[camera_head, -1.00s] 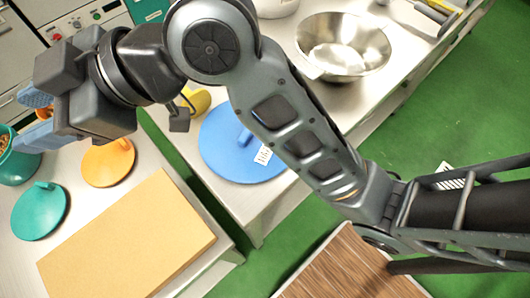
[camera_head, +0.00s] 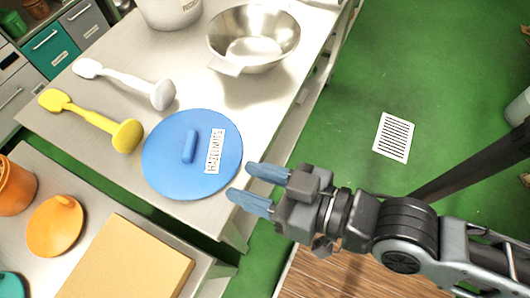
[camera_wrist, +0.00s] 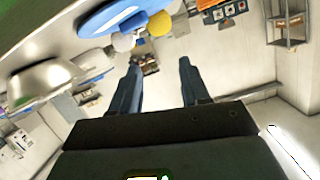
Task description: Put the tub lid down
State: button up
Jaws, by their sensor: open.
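Several lids show, and I cannot tell which is the tub lid. A round blue lid (camera_head: 165,178) with an upright grip and a label reading HAZELNUTS lies on the metal table, near its front corner. An orange lid (camera_head: 48,238) lies on the nearer bench at the left. A teal lid (camera_head: 10,286) is cut off at the lower left edge. My gripper (camera_head: 258,188) is open and empty, just right of the blue lid and apart from it. In the wrist view the two fingers (camera_wrist: 158,88) are spread with nothing between them, and the blue lid (camera_wrist: 105,14) is at the top.
A steel bowl (camera_head: 283,48) and a white pot (camera_head: 170,12) stand on the metal table (camera_head: 190,85). A white scoop (camera_head: 120,80) and a yellow scoop (camera_head: 88,118) lie left of the blue lid. A tan board (camera_head: 130,265) and an orange tub (camera_head: 14,185) are on the nearer bench.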

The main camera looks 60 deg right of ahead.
jog(key=s+d+r+n, duration=0.1)
jog(key=s+d+n, duration=0.1)
jog(key=s+d, duration=0.4)
jog(key=s, duration=0.3)
jog(key=shift+s+r+h, duration=0.2)
jog(key=shift+r+h, duration=0.1)
jog(key=shift+r, duration=0.1)
